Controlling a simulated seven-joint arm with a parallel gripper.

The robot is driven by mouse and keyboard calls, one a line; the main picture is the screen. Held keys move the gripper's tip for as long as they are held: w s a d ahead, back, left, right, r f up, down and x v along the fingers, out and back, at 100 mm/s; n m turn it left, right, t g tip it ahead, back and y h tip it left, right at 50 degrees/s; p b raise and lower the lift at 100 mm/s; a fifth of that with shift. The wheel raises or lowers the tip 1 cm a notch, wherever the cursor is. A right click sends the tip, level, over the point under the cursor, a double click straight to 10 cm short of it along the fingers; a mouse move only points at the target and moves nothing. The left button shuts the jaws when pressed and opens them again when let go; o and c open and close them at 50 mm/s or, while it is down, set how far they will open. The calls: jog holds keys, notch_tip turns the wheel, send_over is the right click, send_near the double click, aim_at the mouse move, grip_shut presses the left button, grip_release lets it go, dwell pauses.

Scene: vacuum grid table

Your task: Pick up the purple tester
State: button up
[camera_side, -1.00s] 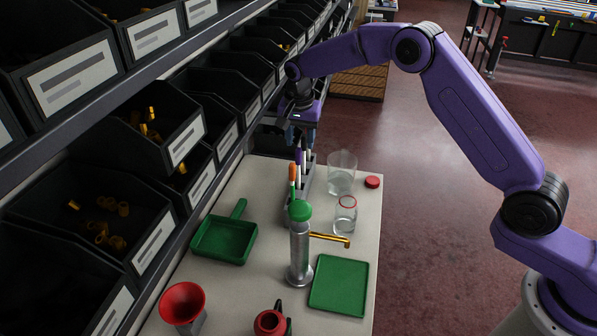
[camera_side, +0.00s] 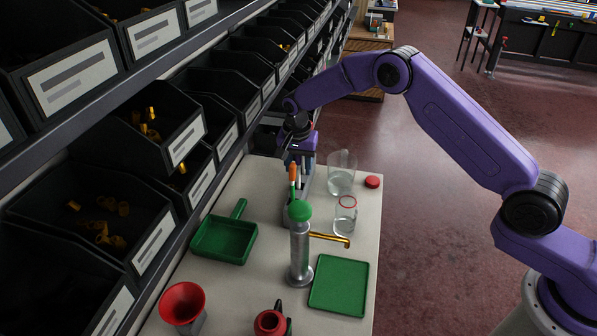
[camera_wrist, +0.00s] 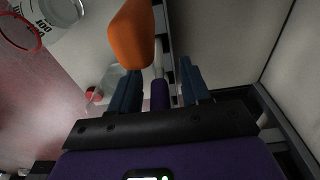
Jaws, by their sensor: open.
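The purple tester (camera_wrist: 160,95) shows in the wrist view between the two blue fingers of my gripper (camera_wrist: 160,82), with gaps on both sides. My gripper is open around it. In the side view my gripper (camera_side: 303,158) is low over the back of the table, at the grey rack (camera_side: 306,185), and hides the purple tester there. An orange-topped tester (camera_side: 293,172) stands in front of the gripper in the side view. Its orange end (camera_wrist: 131,35) looms large in the wrist view, close to the fingers.
A glass beaker (camera_side: 341,180), a red lid (camera_side: 372,181) and a red-rimmed jar (camera_side: 345,218) stand right of the rack. A metal column with green top (camera_side: 300,250) stands in front. A green dustpan (camera_side: 224,240) lies left, a green tray (camera_side: 339,287) right. Shelf bins (camera_side: 165,140) line the left.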

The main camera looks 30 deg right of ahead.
grip_shut()
jog(key=shift+r, duration=0.15)
